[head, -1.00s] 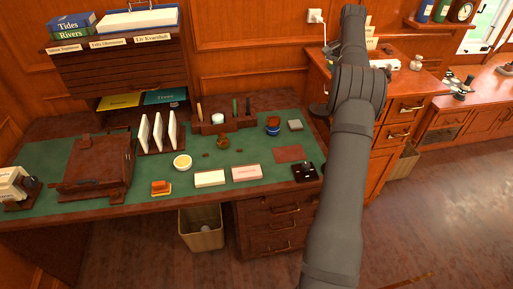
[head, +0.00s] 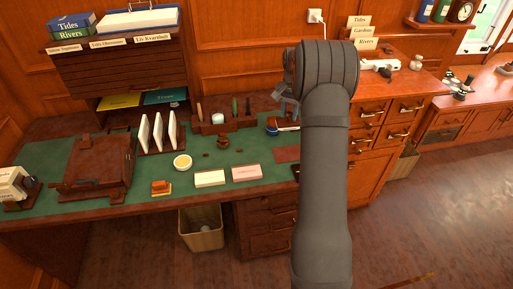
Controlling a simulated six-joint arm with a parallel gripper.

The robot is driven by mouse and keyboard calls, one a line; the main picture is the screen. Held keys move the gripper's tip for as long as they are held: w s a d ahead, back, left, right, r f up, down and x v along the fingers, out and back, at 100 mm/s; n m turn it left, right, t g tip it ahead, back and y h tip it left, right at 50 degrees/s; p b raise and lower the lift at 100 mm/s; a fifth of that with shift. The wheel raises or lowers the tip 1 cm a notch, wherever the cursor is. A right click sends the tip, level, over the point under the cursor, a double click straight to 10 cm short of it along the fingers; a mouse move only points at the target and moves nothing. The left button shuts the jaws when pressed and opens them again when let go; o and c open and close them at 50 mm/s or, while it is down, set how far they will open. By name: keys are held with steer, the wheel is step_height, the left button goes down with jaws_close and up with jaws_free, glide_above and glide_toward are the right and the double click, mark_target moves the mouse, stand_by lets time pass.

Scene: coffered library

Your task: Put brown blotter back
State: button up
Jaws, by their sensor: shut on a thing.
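My gripper (head: 283,106) is over the back right of the green desk top, beside my dark arm. It is shut on a small brown thing with a pale lower edge, which looks like the brown blotter (head: 286,121). My arm and the jaws hide part of it. It overlaps a blue jar (head: 271,128) in the picture; I cannot tell whether they touch. A small orange-brown block on a yellow base (head: 161,187) sits at the front of the desk.
A pen stand (head: 221,124) is left of my gripper. Upright white cards (head: 158,133), a round yellow-white dish (head: 182,162) and two note pads (head: 209,178) stand on the desk (head: 120,205). A drawer cabinet (head: 385,105) is at right.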

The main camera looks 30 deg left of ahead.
mark_target(285, 124)
steer(key=s+f, duration=0.2)
steer(key=shift+s+d+n, duration=0.1)
steer(key=shift+s+n, duration=0.2)
steer(key=shift+s, duration=0.1)
steer(key=shift+s+a+f, duration=0.35)
steer(key=shift+a+f, duration=1.5)
steer(key=shift+a, duration=0.05)
steer(key=shift+s+a+f, duration=0.35)
steer(key=shift+a+f, duration=1.5)
steer(key=shift+f, duration=0.05)
steer(key=shift+s+a+f, duration=0.35)
steer(key=shift+a+f, duration=1.5)
steer(key=shift+a, duration=0.05)
steer(key=shift+f, duration=0.15)
steer(key=o, duration=0.9)
step_height(285, 124, up, 12)
steer(key=shift+r, duration=0.15)
